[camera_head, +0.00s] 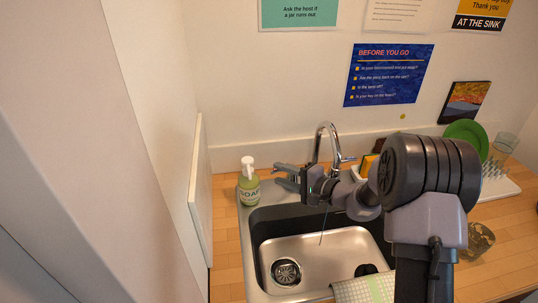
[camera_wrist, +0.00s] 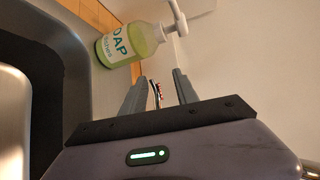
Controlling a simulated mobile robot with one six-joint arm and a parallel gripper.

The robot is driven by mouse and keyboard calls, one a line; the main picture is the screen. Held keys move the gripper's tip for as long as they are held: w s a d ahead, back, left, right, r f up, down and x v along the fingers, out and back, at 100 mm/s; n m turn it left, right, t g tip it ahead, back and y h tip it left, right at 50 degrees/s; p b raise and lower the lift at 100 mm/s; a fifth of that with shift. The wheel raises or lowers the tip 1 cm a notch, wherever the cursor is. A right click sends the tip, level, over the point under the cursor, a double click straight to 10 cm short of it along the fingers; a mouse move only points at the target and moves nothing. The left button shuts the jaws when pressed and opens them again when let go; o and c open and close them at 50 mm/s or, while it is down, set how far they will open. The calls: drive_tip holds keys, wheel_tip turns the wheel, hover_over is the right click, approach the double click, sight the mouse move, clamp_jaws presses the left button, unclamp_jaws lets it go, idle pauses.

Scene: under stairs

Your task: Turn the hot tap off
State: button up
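The chrome tap (camera_head: 325,132) stands behind the sink, its arched spout partly hidden by my arm. A lever (camera_head: 347,159) shows on its right side. My gripper (camera_head: 277,174) is at the left of the tap, pointing left above the sink's back rim. In the wrist view my gripper (camera_wrist: 157,88) has its fingers apart, with a small metal part with a red mark (camera_wrist: 157,93) between them, probably the hot tap's handle. I cannot tell whether the fingers touch it. A thin line like a water stream (camera_head: 323,228) falls into the sink (camera_head: 330,252).
A green soap bottle (camera_head: 248,183) stands left of my gripper, close beyond the fingers; it also shows in the wrist view (camera_wrist: 130,43). A checked cloth (camera_head: 365,290) hangs over the sink's front edge. A rack with a green plate (camera_head: 466,138) and a glass (camera_head: 480,240) are at right.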

sight(278, 172)
drive_tip(key=shift+w+d+f+m+t, duration=0.2)
drive_tip(key=shift+w+f+t, duration=0.05)
drive_tip(key=shift+w+f, duration=0.4)
drive_tip(key=shift+w+d+f+m+t, duration=0.2)
drive_tip(key=shift+w+f+t, duration=0.05)
drive_tip(key=shift+w+f, duration=0.3)
drive_tip(key=b+x, duration=0.1)
drive_tip(key=x, duration=0.5)
drive_tip(key=shift+w+a+f, duration=0.15)
drive_tip(key=shift+w+a, duration=0.1)
clamp_jaws()
